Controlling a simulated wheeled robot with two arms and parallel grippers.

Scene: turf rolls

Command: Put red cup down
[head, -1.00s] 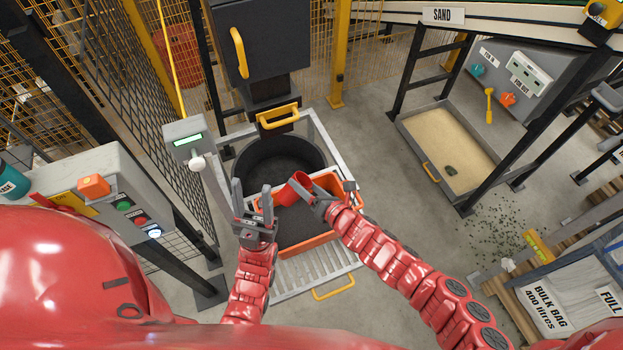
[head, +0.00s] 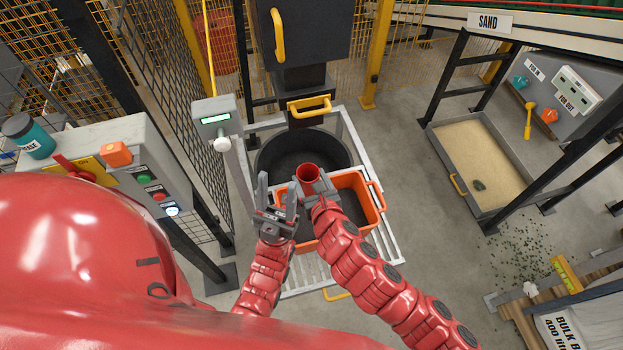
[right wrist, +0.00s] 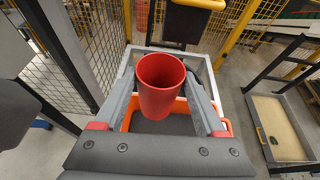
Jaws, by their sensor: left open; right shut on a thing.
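The red cup (head: 308,174) is held by my right gripper (head: 316,190), above the back part of the orange crate (head: 372,196). In the right wrist view the cup (right wrist: 160,88) stands nearly upright between the two fingers (right wrist: 163,98), its open mouth up; it looks empty inside. My left gripper (head: 277,197) is open and empty, just left of the cup, over the crate's left side. The crate holds dark material and stands on a slatted metal frame (head: 384,240). The cup's base is hidden in the head view.
A round black tub (head: 265,160) stands behind the crate, below a dark hopper with a yellow handle (head: 310,104). A post with a green display (head: 216,120) is at left. A sand tray (head: 485,165) lies on the floor at right, with clear floor between.

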